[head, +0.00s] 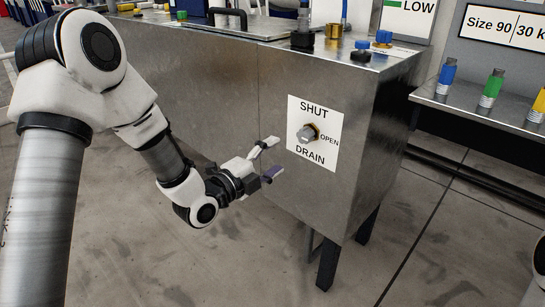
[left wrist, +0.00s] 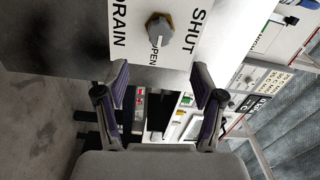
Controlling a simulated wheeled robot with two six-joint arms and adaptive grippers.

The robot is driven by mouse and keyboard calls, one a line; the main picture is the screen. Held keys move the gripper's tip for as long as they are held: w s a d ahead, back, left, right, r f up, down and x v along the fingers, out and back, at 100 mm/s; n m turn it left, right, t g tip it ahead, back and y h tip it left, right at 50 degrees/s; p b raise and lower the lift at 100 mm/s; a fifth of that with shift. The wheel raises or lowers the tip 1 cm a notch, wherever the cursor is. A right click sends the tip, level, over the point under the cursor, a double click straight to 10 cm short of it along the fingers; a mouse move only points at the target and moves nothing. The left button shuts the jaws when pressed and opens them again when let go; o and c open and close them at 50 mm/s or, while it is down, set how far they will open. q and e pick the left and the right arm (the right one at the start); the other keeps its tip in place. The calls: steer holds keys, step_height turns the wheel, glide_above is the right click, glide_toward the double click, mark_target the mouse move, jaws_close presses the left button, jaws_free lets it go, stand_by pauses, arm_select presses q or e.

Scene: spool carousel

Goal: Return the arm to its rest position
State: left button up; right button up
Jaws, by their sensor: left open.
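My left arm comes in from the left in the head view, and its gripper (head: 273,160) is open and empty. It is in front of the metal cabinet (head: 225,110), a little left of the white drain label (head: 328,155). The drain knob (head: 307,133) sits on that label between SHUT and DRAIN, with OPEN to its right. In the left wrist view the knob (left wrist: 159,29) shows beyond the two open fingers (left wrist: 162,88), with nothing between them. My right gripper is not in view; only a bit of white arm shows at the right edge of the head view.
Blue, green and yellow fittings (head: 491,88) stand on a shelf at the right. A brass piece (head: 334,31) and several blue-capped parts (head: 383,38) are on the cabinet top. A cabinet leg (head: 327,267) stands on the grey floor. The floor in front is clear.

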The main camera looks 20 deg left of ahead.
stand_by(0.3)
arm_select(q)
steer(key=s+d+f+n+g+y, duration=0.1)
steer(key=s+f+g, duration=0.3)
steer(key=f, duration=0.6)
steer(key=s+d+f+n+g+y, duration=0.15)
steer(key=s+f, duration=0.35)
steer(key=f, duration=0.5)
steer(key=s+d+f+n+g, duration=0.1)
steer(key=s+f+g, duration=0.3)
steer(key=f, duration=0.6)
steer(key=s+a+f+n+g+y, duration=0.1)
steer(key=s+f+n+g, duration=0.25)
steer(key=s, duration=0.45)
steer(key=s+a+f+n+g+y, duration=0.1)
steer(key=s+f+n+g+y, duration=0.1)
steer(key=s+f+n, duration=0.45)
steer(key=s+a+r+n+g, duration=0.1)
steer(key=s+a+n+g, duration=0.1)
steer(key=s+n, duration=0.5)
step_height(320, 180, up, 38)
steer(key=p, duration=3.7)
steer(key=shift+w+y+p, duration=0.15)
steer(key=shift+y+p, duration=0.2)
